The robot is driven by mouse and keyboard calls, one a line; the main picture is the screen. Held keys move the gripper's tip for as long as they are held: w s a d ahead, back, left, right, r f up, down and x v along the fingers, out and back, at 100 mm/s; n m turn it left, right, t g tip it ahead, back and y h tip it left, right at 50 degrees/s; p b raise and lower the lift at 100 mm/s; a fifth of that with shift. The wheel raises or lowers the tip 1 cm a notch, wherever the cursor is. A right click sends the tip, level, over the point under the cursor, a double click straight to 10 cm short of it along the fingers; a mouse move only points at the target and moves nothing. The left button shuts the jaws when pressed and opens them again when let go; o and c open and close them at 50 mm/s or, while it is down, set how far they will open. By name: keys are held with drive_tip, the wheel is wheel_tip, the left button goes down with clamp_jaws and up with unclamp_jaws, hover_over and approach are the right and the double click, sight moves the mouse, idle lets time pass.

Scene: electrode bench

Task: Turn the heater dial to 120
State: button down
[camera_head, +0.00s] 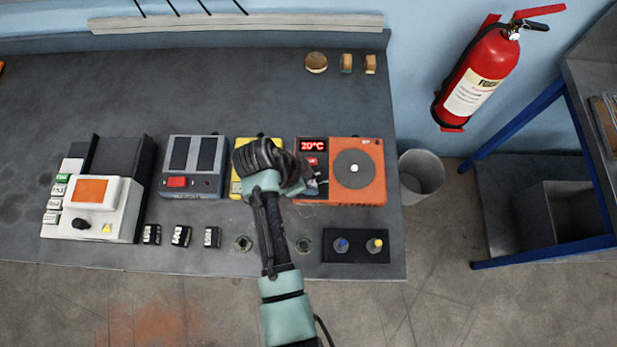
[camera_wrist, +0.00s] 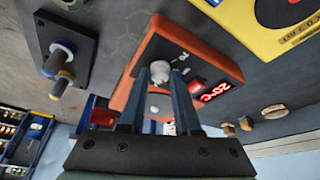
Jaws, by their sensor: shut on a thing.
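The orange heater (camera_head: 371,187) stands at the right end of the bench, with a dark round plate on top. Its red display (camera_head: 312,146) reads 20°C and also shows in the wrist view (camera_wrist: 209,90). My gripper (camera_head: 314,184) is at the heater's front left, below the display. In the wrist view, my gripper (camera_wrist: 164,72) has its two blue-grey fingers closed around the small pale dial (camera_wrist: 160,73) on the heater's front. The dial's marks cannot be read, and in the head view my gripper covers the dial.
A yellow device (camera_head: 236,187) stands just left of the heater, partly behind my arm. A black holder (camera_head: 356,249) with two knobbed pieces lies in front of the heater. Left are a grey device (camera_head: 194,167) and a white instrument (camera_head: 92,209). A bin (camera_head: 421,176) stands beyond the bench's right edge.

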drive_tip(key=shift+m, duration=0.4)
drive_tip(key=c, duration=0.6)
unclamp_jaws()
drive_tip(key=shift+r, duration=0.1)
drive_tip(key=b+v, duration=0.1)
drive_tip(key=v, duration=1.1)
drive_tip(key=shift+a+r, duration=0.15)
drive_tip(key=shift+r, duration=0.25)
